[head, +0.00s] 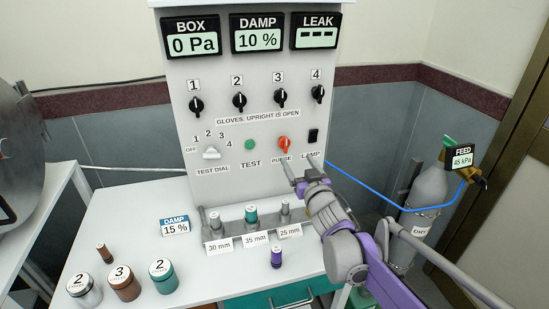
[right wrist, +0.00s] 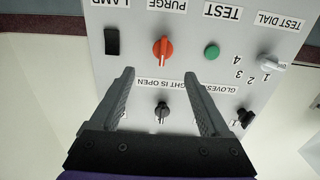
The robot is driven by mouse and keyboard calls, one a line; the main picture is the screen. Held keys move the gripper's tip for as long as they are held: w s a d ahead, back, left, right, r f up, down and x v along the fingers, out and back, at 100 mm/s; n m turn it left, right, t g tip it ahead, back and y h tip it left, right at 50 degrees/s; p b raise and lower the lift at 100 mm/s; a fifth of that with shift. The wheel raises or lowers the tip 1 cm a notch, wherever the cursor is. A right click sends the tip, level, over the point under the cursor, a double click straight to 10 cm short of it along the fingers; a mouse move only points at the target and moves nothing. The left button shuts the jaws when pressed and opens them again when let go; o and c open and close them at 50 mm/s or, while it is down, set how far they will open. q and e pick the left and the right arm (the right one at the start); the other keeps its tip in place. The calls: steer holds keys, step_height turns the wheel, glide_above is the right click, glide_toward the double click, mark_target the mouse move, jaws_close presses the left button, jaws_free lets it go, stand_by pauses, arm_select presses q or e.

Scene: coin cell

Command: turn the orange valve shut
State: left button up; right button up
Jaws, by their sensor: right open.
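The orange valve (head: 284,145) is a small knob above the PURGE label on the grey panel (head: 240,75). Its handle looks about upright. In the right wrist view, which shows the panel upside down, the orange valve (right wrist: 163,46) lies just beyond and between the fingertips. My right gripper (head: 301,172) is open and empty, in front of the panel below the valve. Its two grey fingers also show in the wrist view (right wrist: 160,76), apart from the valve. My left gripper is not in view.
A black LAMP switch (head: 313,135) and a green TEST button (head: 250,144) flank the valve. Black glove knobs (head: 280,97) sit above. Labelled holders with vials (head: 251,215) stand below. A blue hose (head: 375,190) runs right to a grey cylinder (head: 430,185).

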mark_target(287, 145)
steer(key=x, duration=0.7)
steer(key=p+x, duration=0.1)
steer(key=x, duration=0.3)
steer(key=shift+w+a, duration=0.2)
steer(key=shift+a, duration=0.15)
steer(key=shift+c, duration=0.2)
jaws_close()
